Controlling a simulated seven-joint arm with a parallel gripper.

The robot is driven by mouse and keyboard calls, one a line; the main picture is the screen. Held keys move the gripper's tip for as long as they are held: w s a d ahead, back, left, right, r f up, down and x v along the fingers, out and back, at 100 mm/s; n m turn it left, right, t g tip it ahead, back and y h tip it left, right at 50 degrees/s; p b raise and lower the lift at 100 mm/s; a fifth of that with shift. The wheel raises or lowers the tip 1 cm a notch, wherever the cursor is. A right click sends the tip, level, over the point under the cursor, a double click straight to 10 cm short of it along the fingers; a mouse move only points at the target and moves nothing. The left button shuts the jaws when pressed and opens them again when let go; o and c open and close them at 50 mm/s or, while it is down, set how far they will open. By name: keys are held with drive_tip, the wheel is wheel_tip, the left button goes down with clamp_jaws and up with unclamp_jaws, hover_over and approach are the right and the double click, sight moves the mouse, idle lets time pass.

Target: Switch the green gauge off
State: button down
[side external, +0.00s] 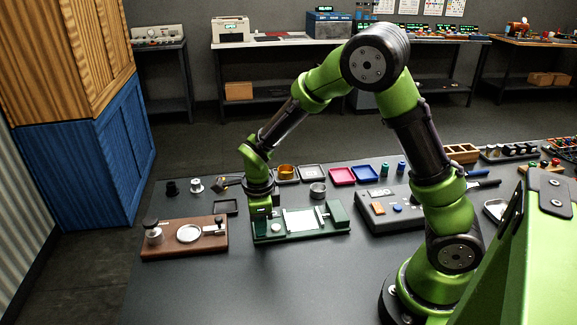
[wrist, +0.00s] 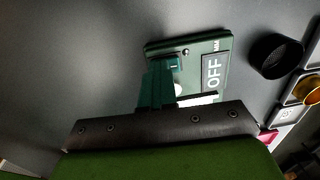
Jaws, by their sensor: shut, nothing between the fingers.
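The green gauge (side external: 338,213) lies on the dark bench, with a pale panel (side external: 301,220) in its middle and a round pale button (side external: 275,228) near its left end. In the wrist view the green gauge (wrist: 200,46) shows a dark plate with the word OFF (wrist: 213,72), and a white round part shows partly behind the fingers. My gripper (side external: 264,212) points down at the gauge's left end. In the wrist view my gripper (wrist: 154,85) is shut and empty, over the gauge near the white part. I cannot tell whether the fingers touch it.
A brown gauge-like unit (side external: 215,248) stands left of the green one, and a grey box with buttons (side external: 380,222) stands right. A grey cup (side external: 318,190) and colored trays (side external: 342,176) sit behind. The bench in front is clear.

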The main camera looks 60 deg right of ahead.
drive_tip(key=shift+f, duration=0.35)
drive_tip(key=shift+w+d+r, duration=0.15)
drive_tip(key=shift+w+d, duration=0.5)
drive_tip(key=shift+d, duration=0.1)
drive_tip(key=shift+s, duration=0.1)
wheel_tip(320, 180, up, 14)
drive_tip(key=a, duration=0.1)
drive_tip(key=shift+r, duration=0.25)
drive_tip(key=shift+s, duration=0.1)
